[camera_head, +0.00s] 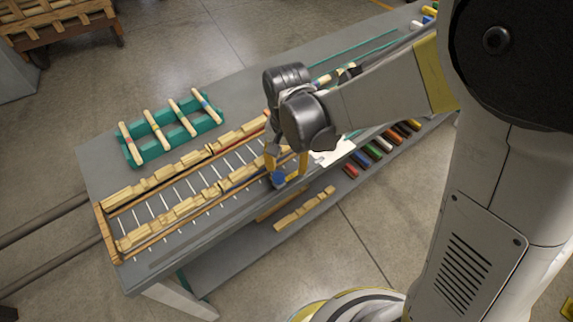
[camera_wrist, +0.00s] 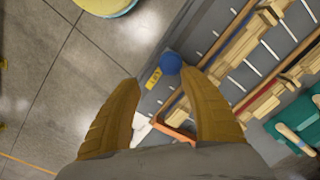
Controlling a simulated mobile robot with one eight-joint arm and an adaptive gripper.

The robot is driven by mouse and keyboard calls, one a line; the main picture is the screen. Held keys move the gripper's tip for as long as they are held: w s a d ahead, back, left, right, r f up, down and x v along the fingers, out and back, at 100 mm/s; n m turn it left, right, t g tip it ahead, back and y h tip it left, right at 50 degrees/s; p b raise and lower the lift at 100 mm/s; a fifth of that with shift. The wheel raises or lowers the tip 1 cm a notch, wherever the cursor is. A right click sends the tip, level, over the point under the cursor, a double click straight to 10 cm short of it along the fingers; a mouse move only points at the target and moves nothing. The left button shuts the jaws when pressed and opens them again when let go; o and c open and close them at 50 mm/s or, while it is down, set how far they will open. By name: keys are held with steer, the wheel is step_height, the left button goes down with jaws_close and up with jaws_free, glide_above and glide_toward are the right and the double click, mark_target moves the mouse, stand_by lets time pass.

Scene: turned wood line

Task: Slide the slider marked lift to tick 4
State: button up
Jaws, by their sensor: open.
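A round blue knob (camera_wrist: 170,64) shows in the wrist view beside a small yellow label (camera_wrist: 152,79) with blurred dark lettering, seemingly the lift slider. The knob (camera_head: 278,180) also shows in the head view at the bench's front edge, just below my gripper (camera_head: 287,168). My gripper (camera_wrist: 160,77) has its two yellow fingers apart, with the knob at or just beyond the tips, between them. I cannot tell whether a finger touches it. The slider's tick marks cannot be made out.
Turned wood pieces (camera_head: 178,207) lie in rows along the wood-railed line on the grey bench (camera_head: 105,165). A green rack (camera_head: 133,150) holds several wooden spindles behind it. The floor in front is clear.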

mark_target(278, 176)
step_height(278, 176, up, 10)
steer(key=p, duration=0.7)
steer(key=shift+r, duration=0.2)
stand_by(0.5)
steer(key=f+m+b, duration=0.3)
steer(key=f+m, duration=0.1)
steer(key=s+a+f+m+b, duration=0.1)
steer(key=f+m+b, duration=0.2)
steer(key=f+m, duration=0.1)
steer(key=a+f+m+b, duration=0.1)
steer(key=f+m+b, duration=0.2)
steer(key=f+m, duration=0.1)
steer(key=shift+s+a+f, duration=0.1)
steer(key=shift+s+f, duration=0.1)
steer(key=shift+f, duration=0.1)
jaws_close()
